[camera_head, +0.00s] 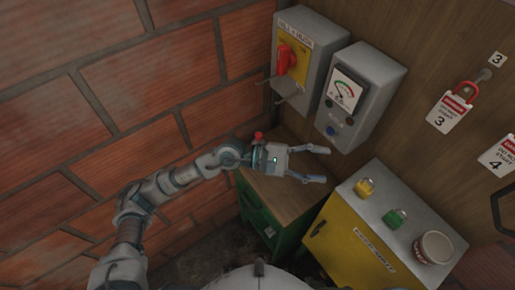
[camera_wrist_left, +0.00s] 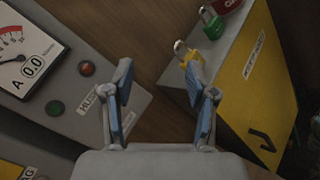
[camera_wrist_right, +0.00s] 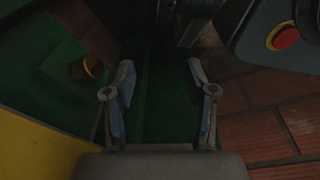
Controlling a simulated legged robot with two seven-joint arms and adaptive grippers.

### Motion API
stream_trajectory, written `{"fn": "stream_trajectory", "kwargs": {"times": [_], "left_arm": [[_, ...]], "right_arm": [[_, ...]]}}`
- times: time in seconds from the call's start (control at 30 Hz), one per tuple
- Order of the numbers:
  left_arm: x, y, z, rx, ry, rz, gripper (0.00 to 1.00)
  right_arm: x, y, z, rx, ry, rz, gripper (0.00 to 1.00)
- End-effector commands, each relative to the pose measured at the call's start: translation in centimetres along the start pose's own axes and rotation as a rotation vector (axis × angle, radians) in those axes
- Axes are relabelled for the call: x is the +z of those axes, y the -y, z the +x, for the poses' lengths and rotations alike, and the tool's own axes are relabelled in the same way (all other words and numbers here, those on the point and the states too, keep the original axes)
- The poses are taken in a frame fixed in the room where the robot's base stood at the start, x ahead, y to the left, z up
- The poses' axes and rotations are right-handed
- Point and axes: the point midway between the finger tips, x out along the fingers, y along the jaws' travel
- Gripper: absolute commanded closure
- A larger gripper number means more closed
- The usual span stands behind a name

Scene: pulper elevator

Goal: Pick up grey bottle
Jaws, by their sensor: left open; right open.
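No grey bottle can be made out clearly in any view. My left gripper (camera_head: 322,165) is open and empty above the wooden top of a green cabinet (camera_head: 285,192). It also shows open in the left wrist view (camera_wrist_left: 159,78), its fingers spread before a brown wooden surface. A small red thing (camera_head: 258,135) shows just behind my left wrist; what it belongs to is hidden. My right gripper (camera_wrist_right: 160,75) is open and empty in the dark right wrist view, facing a green surface. It is not seen in the head view.
A yellow cabinet (camera_head: 345,245) bears a yellow padlock (camera_head: 364,187), a green padlock (camera_head: 396,218) and a round container (camera_head: 433,248). A switch box (camera_head: 308,58) and meter box (camera_head: 360,97) hang behind. The right wrist view shows an orange cup-like thing (camera_wrist_right: 88,68) and a red button (camera_wrist_right: 285,38).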

Motion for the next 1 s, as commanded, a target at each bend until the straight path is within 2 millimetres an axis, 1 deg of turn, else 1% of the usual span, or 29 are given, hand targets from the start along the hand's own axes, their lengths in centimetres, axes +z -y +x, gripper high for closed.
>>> {"fn": "stream_trajectory", "kwargs": {"times": [0.03,0.07,0.1,0.17,0.2,0.27,0.3,0.4,0.5,0.6,0.67,1.0], "left_arm": [[-1.1,1.2,-0.1,-0.151,-0.102,0.203,0.43],[-2.2,1.9,-0.6,-0.245,-0.163,0.319,0.43],[-3.8,2.5,-1.6,-0.373,-0.246,0.471,0.43],[-6.3,2.6,-3.9,-0.566,-0.371,0.678,0.43],[-7.8,2.1,-5.9,-0.690,-0.451,0.799,0.43],[-9.6,0.9,-9.0,-0.866,-0.565,0.946,0.43],[-10.4,-0.2,-11.1,-0.973,-0.635,1.024,0.43],[-11.3,-3.0,-15.6,-1.186,-0.776,1.149,0.43],[-11.3,-4.8,-18.4,-1.316,-0.860,1.205,0.43],[-11.8,-5.4,-19.4,-1.369,-0.891,1.220,0.43],[-12.5,-5.3,-19.5,-1.376,-0.893,1.221,0.43],[-20.0,-3.5,-18.8,-1.371,-0.890,1.218,0.43]], "right_arm": [[1.4,0.1,0.8,-0.001,0.011,-0.002,0.44],[2.3,0.1,1.3,-0.001,0.016,-0.003,0.44],[3.4,0.1,1.9,-0.002,0.022,-0.004,0.44],[5.1,0.1,2.6,-0.002,0.030,-0.006,0.44],[6.1,0.2,3.0,-0.002,0.035,-0.007,0.44],[7.7,0.2,3.4,-0.003,0.042,-0.009,0.44],[8.5,0.2,3.6,-0.003,0.046,-0.010,0.44],[10.2,0.2,4.0,-0.003,0.052,-0.013,0.44],[11.2,0.2,4.2,-0.004,0.056,-0.014,0.44],[11.6,0.2,4.1,-0.004,0.057,-0.015,0.44],[11.6,0.2,3.9,-0.004,0.057,-0.015,0.44],[11.2,0.1,2.3,-0.003,0.055,-0.015,0.44]]}}
